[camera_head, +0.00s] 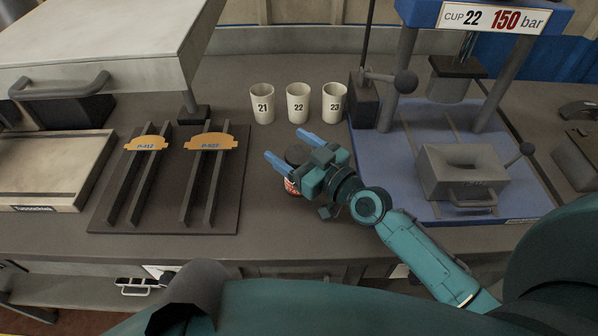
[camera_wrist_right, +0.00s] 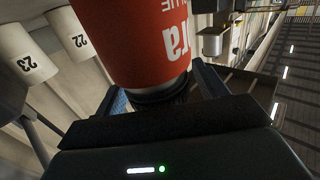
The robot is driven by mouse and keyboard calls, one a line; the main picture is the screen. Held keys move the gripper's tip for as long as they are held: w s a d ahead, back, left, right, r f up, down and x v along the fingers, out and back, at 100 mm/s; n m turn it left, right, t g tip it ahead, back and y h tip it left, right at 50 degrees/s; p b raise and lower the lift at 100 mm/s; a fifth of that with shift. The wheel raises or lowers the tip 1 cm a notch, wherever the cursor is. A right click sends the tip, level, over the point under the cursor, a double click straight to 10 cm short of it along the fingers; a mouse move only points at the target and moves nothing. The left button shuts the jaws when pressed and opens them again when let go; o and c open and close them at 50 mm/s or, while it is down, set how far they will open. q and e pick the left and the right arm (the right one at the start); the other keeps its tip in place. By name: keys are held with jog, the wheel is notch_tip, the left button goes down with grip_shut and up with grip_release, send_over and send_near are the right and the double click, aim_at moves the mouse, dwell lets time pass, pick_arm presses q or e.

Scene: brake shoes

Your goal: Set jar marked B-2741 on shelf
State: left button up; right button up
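A jar with a red label (camera_head: 291,187) and dark lid stands on the grey bench, partly hidden by my right gripper (camera_head: 294,151). Its blue fingers are spread on either side of the lid. In the right wrist view, the red jar (camera_wrist_right: 140,45) appears upside down, with its dark lid between the fingers and a gap showing beside it. Part of the label's lettering shows, but no B-2741 marking is readable. My left gripper is not in view. A ledge below the bench (camera_head: 50,290) shows at lower left; I cannot tell if it is the shelf.
White cups 21 (camera_head: 262,104), 22 (camera_head: 298,104) and 23 (camera_head: 333,104) stand behind the jar. A blue press (camera_head: 400,165) with a grey block (camera_head: 462,165) is at right. A dark rack (camera_head: 232,185) with orange tags is at left. Bench front left of the jar is clear.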

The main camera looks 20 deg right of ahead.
jog(key=c, duration=1.5)
grip_shut()
jog(key=shift+r, duration=0.15)
